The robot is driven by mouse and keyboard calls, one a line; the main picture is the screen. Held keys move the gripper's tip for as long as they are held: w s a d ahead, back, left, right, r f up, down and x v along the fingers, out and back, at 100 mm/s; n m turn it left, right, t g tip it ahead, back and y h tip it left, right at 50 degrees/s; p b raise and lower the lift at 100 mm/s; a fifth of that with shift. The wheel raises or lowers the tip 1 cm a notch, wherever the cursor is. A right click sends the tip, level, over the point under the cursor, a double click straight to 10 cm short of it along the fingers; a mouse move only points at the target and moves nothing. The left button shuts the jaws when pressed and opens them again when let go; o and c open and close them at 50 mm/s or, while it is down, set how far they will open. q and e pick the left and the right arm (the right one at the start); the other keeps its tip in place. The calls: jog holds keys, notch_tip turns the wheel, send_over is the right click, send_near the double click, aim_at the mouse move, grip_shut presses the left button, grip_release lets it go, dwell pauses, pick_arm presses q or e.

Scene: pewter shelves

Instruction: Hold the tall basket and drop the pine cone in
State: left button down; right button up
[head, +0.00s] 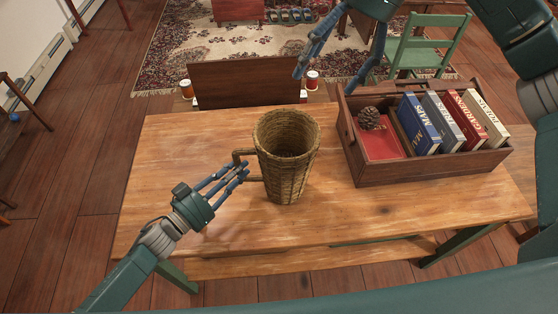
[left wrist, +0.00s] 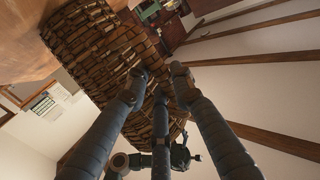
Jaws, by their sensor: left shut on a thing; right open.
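The tall wicker basket (head: 287,168) stands upright on the wooden table, and its woven side fills much of the left wrist view (left wrist: 95,45). My left gripper (head: 241,170) is shut on the basket's handle at its left side; its fingers (left wrist: 155,85) partly hide the handle. The pine cone (head: 370,118) lies on a red book (head: 383,146) inside the wooden crate (head: 430,172), right of the basket. My right gripper (head: 325,82) is open and empty, above and left of the pine cone, near the crate's far left corner.
Upright books (head: 419,125) fill the crate's right part. The table (head: 190,150) is clear left of the basket. Behind its far edge stand a dark board (head: 243,82) and small jars (head: 312,80). A green chair (head: 425,45) is at the back right.

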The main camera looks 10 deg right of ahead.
pick_arm(q)
jog(key=shift+f, duration=0.1)
jog(key=c, duration=1.4)
grip_release()
jog(key=v, duration=1.2)
